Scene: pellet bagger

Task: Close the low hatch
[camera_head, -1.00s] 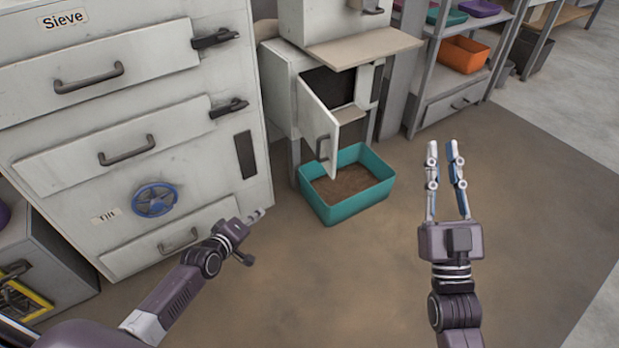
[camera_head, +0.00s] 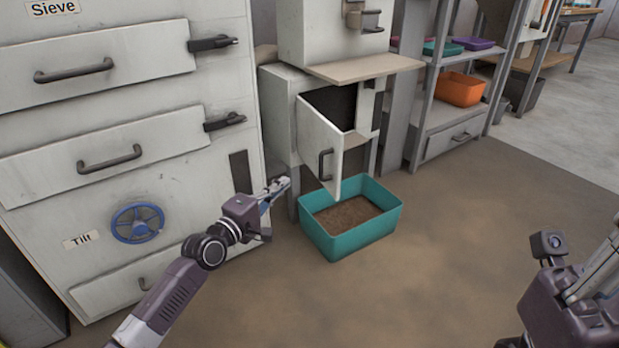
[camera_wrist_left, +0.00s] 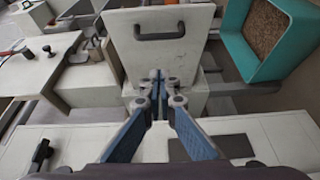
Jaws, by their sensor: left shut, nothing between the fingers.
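The low hatch (camera_head: 321,148) is a pale door with a dark handle (camera_head: 325,164). It stands open, swung out from the dark opening (camera_head: 334,106) of the pale cabinet. My left gripper (camera_head: 286,184) is shut and empty, left of the hatch and apart from it in the head view. In the left wrist view the hatch (camera_wrist_left: 152,58) stands beyond the closed fingertips (camera_wrist_left: 158,78), handle at its top; whether they touch cannot be told. My right gripper is cut off at the lower right of the head view; only its wrist part shows there, with its fingers out of clear view.
A teal bin (camera_head: 350,236) of brown pellets stands on the floor below the hatch. The Sieve cabinet (camera_head: 200,165) with drawers and a blue wheel (camera_head: 138,222) is close on the left. A shelf (camera_head: 440,119) with an orange bin (camera_head: 461,89) stands at the back right. Floor at right is clear.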

